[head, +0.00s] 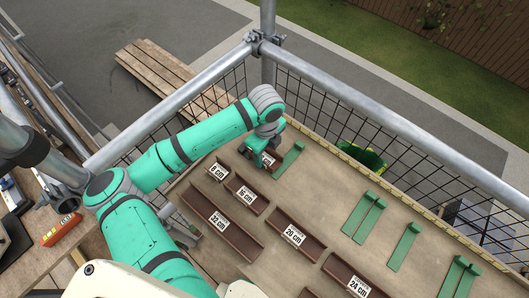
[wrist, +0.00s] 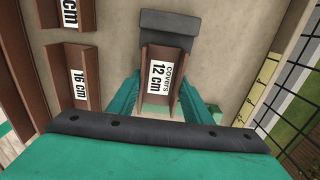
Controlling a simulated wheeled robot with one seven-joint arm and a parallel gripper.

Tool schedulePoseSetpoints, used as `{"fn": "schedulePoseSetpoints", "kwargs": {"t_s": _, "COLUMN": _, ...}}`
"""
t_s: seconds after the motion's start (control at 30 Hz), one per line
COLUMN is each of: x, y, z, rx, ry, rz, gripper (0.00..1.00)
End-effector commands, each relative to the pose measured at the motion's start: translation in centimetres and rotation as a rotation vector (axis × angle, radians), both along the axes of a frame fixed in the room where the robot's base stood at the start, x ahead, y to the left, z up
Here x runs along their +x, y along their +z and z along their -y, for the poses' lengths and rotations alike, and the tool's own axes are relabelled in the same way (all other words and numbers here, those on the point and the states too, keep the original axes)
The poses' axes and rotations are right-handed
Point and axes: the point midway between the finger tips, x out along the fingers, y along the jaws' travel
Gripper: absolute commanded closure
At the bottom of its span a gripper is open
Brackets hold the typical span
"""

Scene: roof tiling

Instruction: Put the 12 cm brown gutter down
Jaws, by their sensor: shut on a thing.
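The 12 cm brown gutter (wrist: 151,88), a short channel with a white "covers 12 cm" label, stands between the teal fingers of my gripper (wrist: 158,104) in the wrist view. My gripper is shut on it. In the head view my gripper (head: 263,160) is at the far end of the tan board (head: 330,205), and the held gutter (head: 269,158) shows only partly behind it. I cannot tell whether the gutter touches the board. A green strip (head: 289,160) lies just right of my gripper.
Labelled brown gutters lie on the board: a short one (head: 214,163), a 16 cm one (head: 247,193) and longer ones, including a 20 cm one (head: 295,235). More green strips (head: 404,246) lie to the right. Metal rails (head: 400,120) and black mesh edge the board.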

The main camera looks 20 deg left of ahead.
Motion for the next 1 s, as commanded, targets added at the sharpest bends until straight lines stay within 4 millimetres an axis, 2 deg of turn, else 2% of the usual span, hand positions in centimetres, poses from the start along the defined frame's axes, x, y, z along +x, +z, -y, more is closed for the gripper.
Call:
{"fn": "schedulePoseSetpoints", "kwargs": {"t_s": 0.03, "x": 0.0, "y": 0.0, "z": 0.0, "rx": 0.000, "ry": 0.000, "rz": 0.000, "gripper": 0.48}}
{"fn": "schedulePoseSetpoints", "kwargs": {"t_s": 0.1, "x": 0.0, "y": 0.0, "z": 0.0, "rx": 0.000, "ry": 0.001, "rz": 0.000, "gripper": 0.36}}
{"fn": "schedulePoseSetpoints", "kwargs": {"t_s": 0.37, "x": 0.0, "y": 0.0, "z": -0.1, "rx": 0.000, "ry": 0.002, "rz": 0.000, "gripper": 0.36}}
{"fn": "schedulePoseSetpoints", "kwargs": {"t_s": 0.5, "x": -0.1, "y": 0.7, "z": -0.1, "rx": 0.000, "ry": 0.002, "rz": 0.000, "gripper": 0.36}}
{"fn": "schedulePoseSetpoints", "kwargs": {"t_s": 0.67, "x": 0.0, "y": 3.1, "z": -0.2, "rx": 0.002, "ry": 0.002, "rz": 0.002, "gripper": 0.36}}
{"fn": "schedulePoseSetpoints", "kwargs": {"t_s": 1.0, "x": 0.0, "y": 9.9, "z": -0.5, "rx": 0.003, "ry": 0.006, "rz": 0.002, "gripper": 0.36}}
